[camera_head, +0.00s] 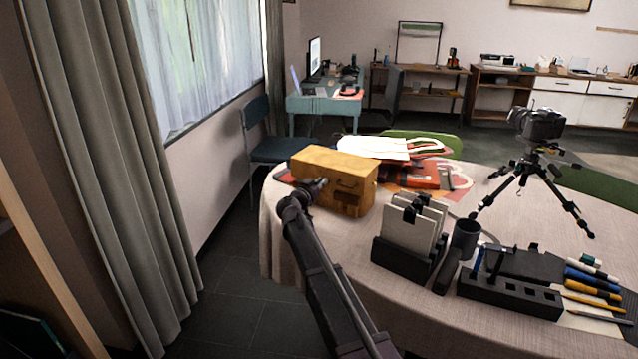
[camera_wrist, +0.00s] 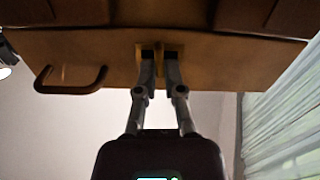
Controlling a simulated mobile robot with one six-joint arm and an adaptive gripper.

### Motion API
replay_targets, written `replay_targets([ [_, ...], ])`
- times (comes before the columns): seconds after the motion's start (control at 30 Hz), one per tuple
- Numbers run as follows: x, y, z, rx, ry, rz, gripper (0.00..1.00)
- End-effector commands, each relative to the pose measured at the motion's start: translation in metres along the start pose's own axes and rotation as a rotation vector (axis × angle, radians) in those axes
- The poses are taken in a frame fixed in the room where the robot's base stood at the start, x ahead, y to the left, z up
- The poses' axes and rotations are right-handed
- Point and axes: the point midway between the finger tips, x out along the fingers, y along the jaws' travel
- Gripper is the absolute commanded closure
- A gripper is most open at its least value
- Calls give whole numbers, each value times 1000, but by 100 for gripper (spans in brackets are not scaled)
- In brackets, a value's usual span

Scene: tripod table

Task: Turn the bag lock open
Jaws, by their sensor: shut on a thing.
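The bag is a boxy yellow-brown case (camera_head: 335,162) standing on the round table, left of its middle. Its side also fills the top of the wrist view (camera_wrist: 215,62). A curved handle (camera_wrist: 72,88) sticks out from it at the left of the wrist view. The small brass-coloured lock (camera_wrist: 160,52) is on the bag's side, between my fingertips. My gripper (camera_wrist: 160,72) is shut on the lock, its two fingers on either side of it. In the head view my gripper (camera_head: 317,186) is at the bag's near left end, and the lock is hidden there.
A chair (camera_head: 270,146) and curtain (camera_head: 110,160) are left.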

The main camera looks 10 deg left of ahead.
Motion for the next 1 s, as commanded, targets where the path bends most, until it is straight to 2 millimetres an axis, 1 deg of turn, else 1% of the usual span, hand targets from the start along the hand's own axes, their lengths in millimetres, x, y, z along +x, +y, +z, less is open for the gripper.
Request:
replay_targets([
  [0.27,1,0,0,-195,-1,5,100],
  [1.0,2,-4,4,-893,-3,5,100],
])
